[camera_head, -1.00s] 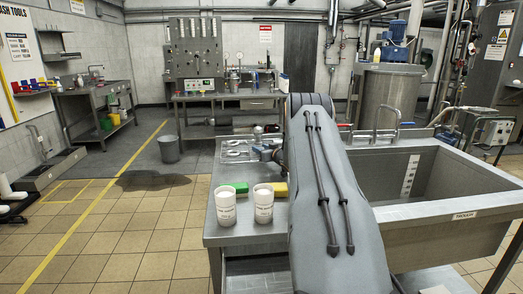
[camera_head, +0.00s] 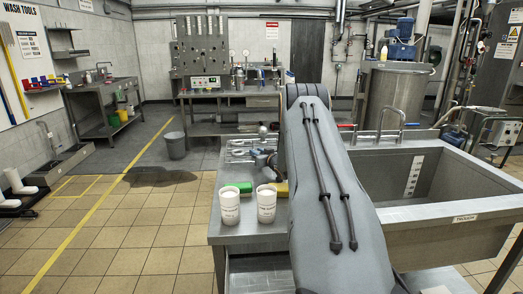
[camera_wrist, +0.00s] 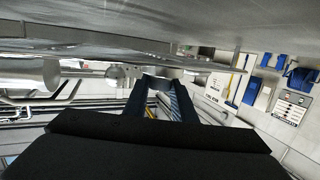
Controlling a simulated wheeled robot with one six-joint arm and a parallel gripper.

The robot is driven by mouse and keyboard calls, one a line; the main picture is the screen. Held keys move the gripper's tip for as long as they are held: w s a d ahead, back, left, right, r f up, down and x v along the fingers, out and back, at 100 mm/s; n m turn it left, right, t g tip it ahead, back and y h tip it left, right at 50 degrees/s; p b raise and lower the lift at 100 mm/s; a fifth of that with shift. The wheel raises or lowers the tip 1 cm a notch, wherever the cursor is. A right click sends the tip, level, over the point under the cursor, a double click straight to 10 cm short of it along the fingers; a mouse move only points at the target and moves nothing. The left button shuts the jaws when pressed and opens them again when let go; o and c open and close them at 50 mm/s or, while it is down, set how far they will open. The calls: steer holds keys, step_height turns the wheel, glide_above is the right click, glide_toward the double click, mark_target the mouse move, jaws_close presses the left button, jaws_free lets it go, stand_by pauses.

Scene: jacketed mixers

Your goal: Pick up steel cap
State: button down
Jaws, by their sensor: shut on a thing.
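My gripper (camera_wrist: 160,98) shows in the wrist view with its two dark fingers close together around a small silvery round piece (camera_wrist: 161,72), which looks like the steel cap. The cap is partly hidden by the fingers, so its full shape does not show. A large grey metal surface lies right beside the fingertips. In the head view, my arm hides most of this spot. Only part of my gripper (camera_head: 264,158) shows, low over the steel bench, and I cannot make out the cap there.
Metal tools (camera_head: 240,149) lie farther back. A deep steel trough (camera_head: 430,190) is at the right.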

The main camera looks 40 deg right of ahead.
steer(key=shift+s+a+p, duration=0.25)
steer(key=shift+a+p, duration=0.05)
steer(key=shift+a, duration=0.85)
steer(key=c, duration=1.4)
jaws_free()
steer(key=shift+r, duration=0.1)
step_height(320, 180, up, 10)
steer(key=b, duration=0.2)
steer(key=shift+b, duration=0.3)
